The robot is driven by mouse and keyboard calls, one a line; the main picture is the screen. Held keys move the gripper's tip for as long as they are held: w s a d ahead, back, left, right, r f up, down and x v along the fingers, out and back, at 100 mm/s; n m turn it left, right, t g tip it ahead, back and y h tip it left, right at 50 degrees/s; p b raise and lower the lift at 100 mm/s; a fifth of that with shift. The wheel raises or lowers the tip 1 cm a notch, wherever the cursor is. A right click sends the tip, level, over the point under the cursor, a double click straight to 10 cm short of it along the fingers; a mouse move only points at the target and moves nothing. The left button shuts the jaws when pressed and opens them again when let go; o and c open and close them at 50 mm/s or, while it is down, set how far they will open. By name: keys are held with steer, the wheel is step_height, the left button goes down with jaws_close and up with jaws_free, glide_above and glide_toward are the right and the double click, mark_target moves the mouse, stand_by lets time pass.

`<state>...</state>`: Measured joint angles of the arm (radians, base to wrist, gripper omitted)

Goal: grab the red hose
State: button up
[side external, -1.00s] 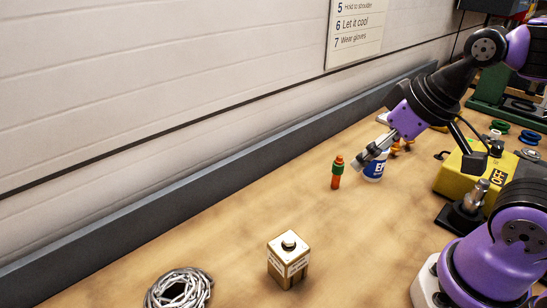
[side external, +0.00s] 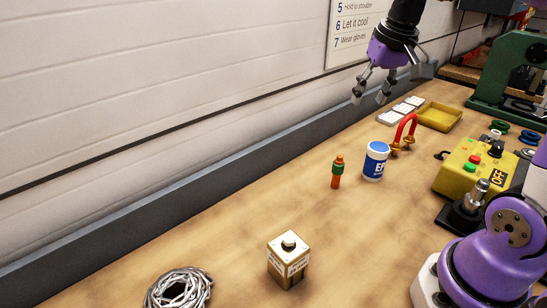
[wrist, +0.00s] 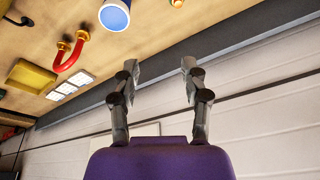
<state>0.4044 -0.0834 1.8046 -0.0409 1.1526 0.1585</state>
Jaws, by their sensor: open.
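The red hose (side external: 405,127) is a short red arch with brass ends, standing on the bench beside a white and blue tub. It also shows in the wrist view (wrist: 71,59), at the upper left, with both brass ends visible. My gripper (side external: 369,101) is open and empty, raised above the back of the bench near the wall, to the left of the hose in the side view. In the wrist view my gripper (wrist: 159,70) has its two fingers well apart with nothing between them, and the hose lies to their left.
The white and blue tub (side external: 375,162) stands close in front of the hose. A yellow tray (side external: 441,117) and white tiles (side external: 401,110) lie behind it. An orange and green piece (side external: 338,171) stands to the left. A yellow switch box (side external: 465,170) is at the right.

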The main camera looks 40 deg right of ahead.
steer(key=w+d+f+m+g, duration=0.1)
steer(key=w+d+f+m, duration=0.15)
steer(key=d, duration=0.75)
steer(key=m+g+y, duration=0.1)
steer(key=m+g, duration=0.1)
steer(key=m, duration=0.3)
glide_above(400, 130)
steer(key=shift+n, duration=0.25)
steer(key=f, duration=0.4)
steer(key=shift+s+d+f, duration=0.2)
steer(key=shift+d+f, duration=0.05)
steer(key=shift+d, duration=0.1)
steer(key=f, duration=0.4)
steer(key=shift+d+f, duration=0.2)
steer(key=shift+f, duration=0.15)
steer(key=f, duration=0.5)
steer(key=shift+w+a+f, duration=0.15)
steer(key=shift+w+f, duration=0.2)
steer(key=shift+f, duration=0.05)
jaws_close()
